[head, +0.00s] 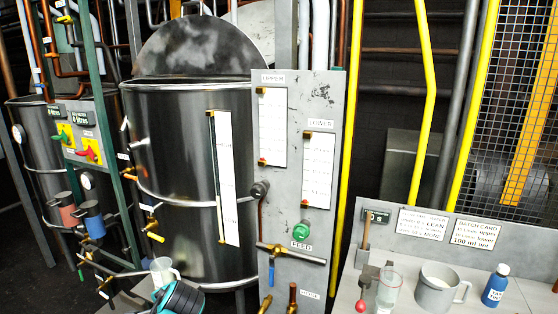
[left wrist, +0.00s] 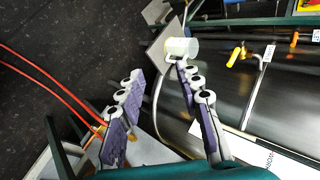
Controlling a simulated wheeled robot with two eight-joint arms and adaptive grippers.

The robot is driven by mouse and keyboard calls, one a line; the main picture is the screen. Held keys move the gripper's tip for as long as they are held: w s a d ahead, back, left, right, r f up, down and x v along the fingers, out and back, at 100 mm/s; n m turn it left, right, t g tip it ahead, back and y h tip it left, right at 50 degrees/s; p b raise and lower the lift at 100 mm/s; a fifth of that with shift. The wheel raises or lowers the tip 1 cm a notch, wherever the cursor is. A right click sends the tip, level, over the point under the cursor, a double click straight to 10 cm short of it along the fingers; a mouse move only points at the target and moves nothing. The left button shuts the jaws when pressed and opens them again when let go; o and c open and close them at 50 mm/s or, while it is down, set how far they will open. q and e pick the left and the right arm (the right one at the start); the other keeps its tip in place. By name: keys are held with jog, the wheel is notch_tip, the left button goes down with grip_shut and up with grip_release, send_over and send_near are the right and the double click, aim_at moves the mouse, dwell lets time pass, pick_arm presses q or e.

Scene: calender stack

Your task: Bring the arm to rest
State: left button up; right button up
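My left gripper shows as a teal and black shape (head: 178,298) at the bottom of the head view, low in front of the big steel tank (head: 185,140). In the left wrist view the left gripper (left wrist: 158,78) is open, its two purple-padded fingers spread wide with nothing between them. A translucent white cup (left wrist: 182,49) stands on a grey plate just past the tip of the right-hand finger; whether they touch I cannot tell. The cup also shows beside the gripper in the head view (head: 162,270). My right gripper is not in view.
A grey panel (head: 325,100) with gauges, a green knob and valves stands right of the tank. A bench at right holds a clear beaker (head: 389,288), a steel jug (head: 437,289) and a blue bottle (head: 495,286). Red cables (left wrist: 50,85) cross the wrist view's left; dark floor (left wrist: 75,40) is open there.

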pick_arm(q)
jog(key=s+d+f+n+h, duration=0.3)
jog(key=s+d+n, duration=0.1)
jog(key=s, duration=0.4)
jog(key=s+d+f+n+h, duration=0.3)
jog(key=s+d+n, duration=0.2)
jog(key=s+d, duration=0.2)
jog(key=shift+s+d+f, duration=0.15)
jog(key=shift+s, duration=0.75)
